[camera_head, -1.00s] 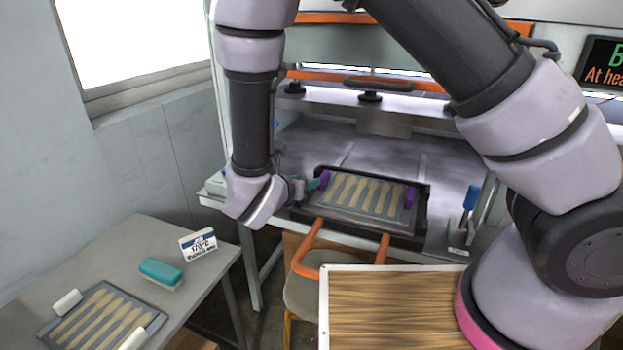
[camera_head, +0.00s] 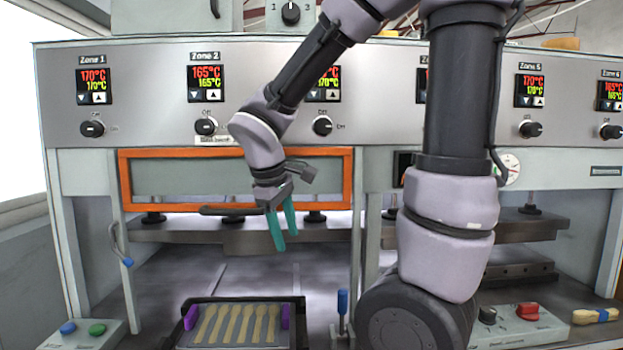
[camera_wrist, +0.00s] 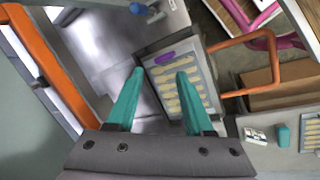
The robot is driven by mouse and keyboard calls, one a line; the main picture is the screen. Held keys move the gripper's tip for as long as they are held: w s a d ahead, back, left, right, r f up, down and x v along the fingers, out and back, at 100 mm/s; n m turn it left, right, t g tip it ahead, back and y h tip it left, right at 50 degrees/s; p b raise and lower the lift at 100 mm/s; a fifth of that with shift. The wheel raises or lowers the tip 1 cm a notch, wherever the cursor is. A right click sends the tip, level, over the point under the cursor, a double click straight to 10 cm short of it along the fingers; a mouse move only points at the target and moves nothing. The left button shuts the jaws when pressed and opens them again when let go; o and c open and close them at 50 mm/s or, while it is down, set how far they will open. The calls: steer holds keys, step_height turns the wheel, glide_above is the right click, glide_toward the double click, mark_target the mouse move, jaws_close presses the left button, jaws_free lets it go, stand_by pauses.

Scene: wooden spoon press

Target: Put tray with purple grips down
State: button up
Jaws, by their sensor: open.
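The tray with purple grips (camera_head: 207,342) lies in a dark frame at the front of the press bed, with several wooden spoons on it. One purple grip (camera_head: 190,317) is at its left end and another (camera_head: 285,316) at its right end. The tray's near edge is cut off in the head view. In the wrist view the tray (camera_wrist: 206,97) lies beyond my fingertips, with one purple grip (camera_wrist: 164,58) clearly seen. My gripper (camera_head: 286,246) has teal fingers, is open and empty, and hangs above and behind the tray, apart from it.
A raised orange-framed guard (camera_head: 236,208) is close behind my gripper. A blue-handled lever (camera_head: 342,303) stands right of the tray. A box with blue and green buttons (camera_head: 82,335) is at the left.

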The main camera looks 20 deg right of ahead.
steer(key=s+d+r+m+t+y, duration=0.1)
steer(key=s+r+m+t+y, duration=0.1)
steer(key=r+m, duration=0.4)
steer(key=s+d+r+m+t+y, duration=0.2)
steer(key=s+r+m+t+y, duration=0.1)
steer(key=r+m, duration=0.3)
steer(key=shift+s+d, duration=0.25)
steer(key=shift+s, duration=0.2)
steer(key=shift+a, duration=0.1)
